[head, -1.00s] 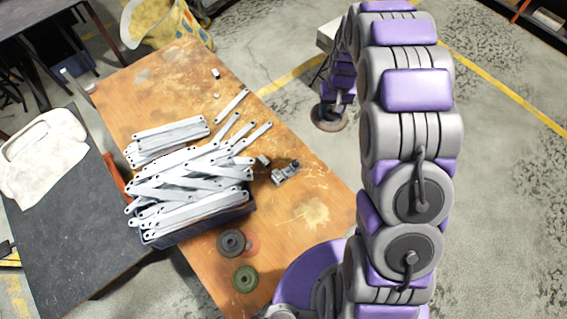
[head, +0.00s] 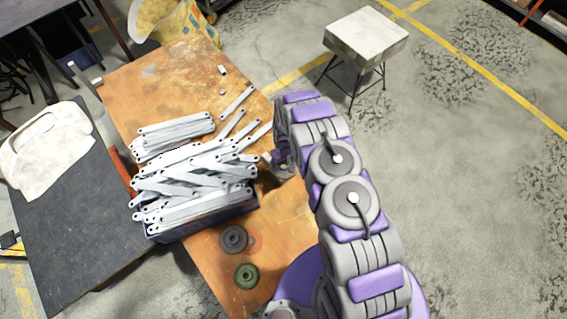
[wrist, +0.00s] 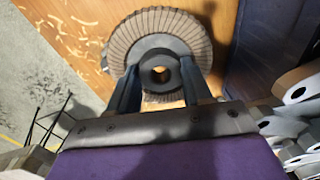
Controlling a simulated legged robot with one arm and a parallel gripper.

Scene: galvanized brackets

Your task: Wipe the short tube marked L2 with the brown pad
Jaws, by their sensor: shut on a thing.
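My gripper (wrist: 160,78) is shut on the brown pad (wrist: 135,38), a round pleated disc with a dark hub between the fingers. The pad is above the wooden table in the wrist view. In the head view my arm hides most of the gripper (head: 284,168), which is over the table right of the bracket bin. Small pale pieces lie on the table: one at the bin's right (head: 267,157) beside my gripper, and two farther back (head: 222,70). No L2 marking is readable, so I cannot tell which is the short tube.
A dark blue bin (head: 205,228) is heaped with white brackets (head: 190,180); more lie loose behind it. A dark disc (head: 234,238) and a green disc (head: 246,275) lie at the table's front. A stool (head: 368,38) stands on the floor. The table's back (head: 165,75) is mostly bare.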

